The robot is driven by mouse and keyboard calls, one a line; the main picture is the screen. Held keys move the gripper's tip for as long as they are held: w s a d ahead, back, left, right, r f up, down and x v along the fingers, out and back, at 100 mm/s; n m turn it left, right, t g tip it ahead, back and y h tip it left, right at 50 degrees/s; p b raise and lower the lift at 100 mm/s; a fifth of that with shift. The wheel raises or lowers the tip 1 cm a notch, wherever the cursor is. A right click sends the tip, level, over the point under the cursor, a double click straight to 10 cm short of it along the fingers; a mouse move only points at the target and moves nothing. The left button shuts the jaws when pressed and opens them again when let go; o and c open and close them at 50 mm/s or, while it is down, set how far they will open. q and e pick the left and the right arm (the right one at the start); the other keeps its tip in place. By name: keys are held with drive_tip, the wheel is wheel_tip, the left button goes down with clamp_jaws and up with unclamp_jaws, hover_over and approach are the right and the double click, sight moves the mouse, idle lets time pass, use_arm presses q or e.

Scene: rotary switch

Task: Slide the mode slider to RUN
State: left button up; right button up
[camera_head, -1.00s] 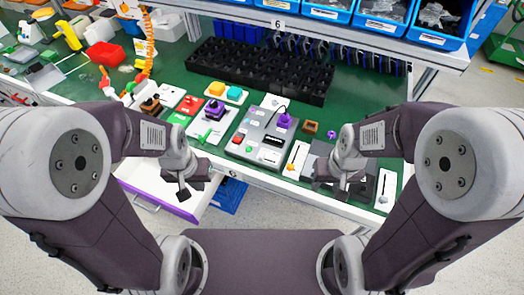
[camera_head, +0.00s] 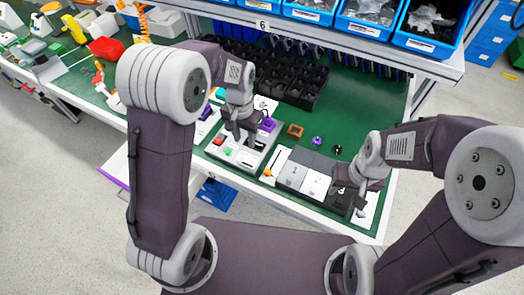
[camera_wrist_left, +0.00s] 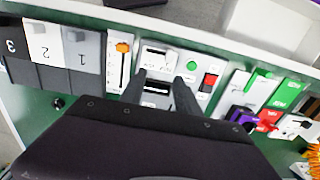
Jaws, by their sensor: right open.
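A narrow white slider strip with an orange knob (camera_head: 268,173) stands right of the grey control panel (camera_head: 219,157). It also shows in the left wrist view (camera_wrist_left: 122,48), knob at the upper end there. I cannot read its labels. A second pale strip (camera_head: 367,212) lies at the far right, partly behind my right gripper. My left gripper (camera_head: 240,138) is over the control panel, left of the orange-knob strip. In the left wrist view its fingers (camera_wrist_left: 160,80) are apart and empty, with a dark-slotted unit between them. My right gripper (camera_head: 351,200) is open over the right end.
Numbered blocks (camera_head: 292,175) stand close to the right of the orange-knob strip. A black bin grid (camera_head: 300,83) stands behind. Green bench surface is free at the back right.

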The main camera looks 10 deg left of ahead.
sight(239, 158)
use_arm(q)
drive_tip(key=f, duration=0.2)
drive_tip(key=a+f, duration=0.1)
drive_tip(key=f, duration=0.2)
drive_tip(key=s+a+f, duration=0.1)
drive_tip(key=f, duration=0.2)
drive_tip(key=shift+f+b, duration=0.1)
drive_tip(key=shift+b, duration=0.25)
drive_tip(key=shift+s+a+f, duration=0.15)
drive_tip(key=shift+a+f, duration=0.25)
drive_tip(key=shift+f, duration=0.05)
drive_tip(key=shift+d, duration=0.25)
drive_tip(key=c, duration=0.3)
clamp_jaws()
use_arm(e)
drive_tip(key=a, duration=0.2)
drive_tip(key=shift+s+a, duration=0.35)
drive_tip(key=shift+s, duration=0.05)
